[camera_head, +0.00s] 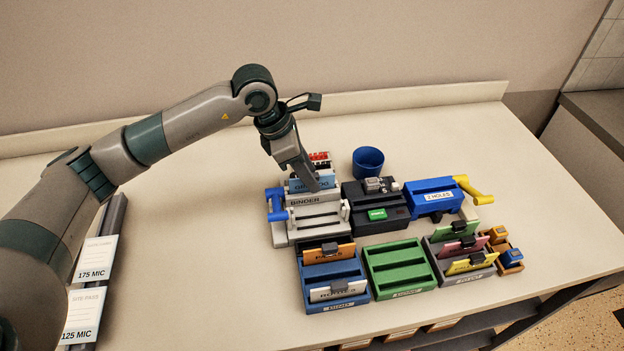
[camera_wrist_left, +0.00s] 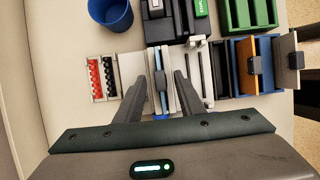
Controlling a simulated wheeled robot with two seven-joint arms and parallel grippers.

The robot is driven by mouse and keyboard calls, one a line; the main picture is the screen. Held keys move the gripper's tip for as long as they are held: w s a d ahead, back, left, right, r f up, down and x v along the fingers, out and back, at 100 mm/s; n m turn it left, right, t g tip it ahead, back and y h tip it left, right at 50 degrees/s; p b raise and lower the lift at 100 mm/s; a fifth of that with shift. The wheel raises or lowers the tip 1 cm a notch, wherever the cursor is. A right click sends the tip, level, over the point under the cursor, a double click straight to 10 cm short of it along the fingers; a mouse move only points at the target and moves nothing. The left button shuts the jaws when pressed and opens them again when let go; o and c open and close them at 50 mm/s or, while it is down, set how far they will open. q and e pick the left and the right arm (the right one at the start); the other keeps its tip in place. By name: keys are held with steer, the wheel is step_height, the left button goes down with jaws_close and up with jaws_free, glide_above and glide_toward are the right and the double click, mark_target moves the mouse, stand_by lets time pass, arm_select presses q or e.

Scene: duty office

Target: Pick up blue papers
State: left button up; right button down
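The blue papers (camera_head: 300,186) stand upright in the binder machine (camera_head: 310,222), which has a blue handle at its left. In the left wrist view the blue papers (camera_wrist_left: 159,82) show as a thin edge between pale plates. My left gripper (camera_head: 314,186) points down over the binder at the papers. In the left wrist view its two fingers (camera_wrist_left: 160,83) are apart, one on each side of the papers, with gaps showing. The lower part of the papers is hidden by the binder and a finger. My right gripper is not in view.
Red and black combs (camera_head: 320,158) stand behind the binder. A blue cup (camera_head: 368,161), a black machine with a green label (camera_head: 378,215) and a blue hole punch (camera_head: 432,205) stand to the right. Blue, green (camera_head: 400,291) and grey card trays are in front. The table's right side is clear.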

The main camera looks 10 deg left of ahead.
arm_select(q)
steer(key=shift+x, duration=0.95)
steer(key=shift+d, duration=0.1)
steer(key=shift+r, duration=0.1)
jaws_close()
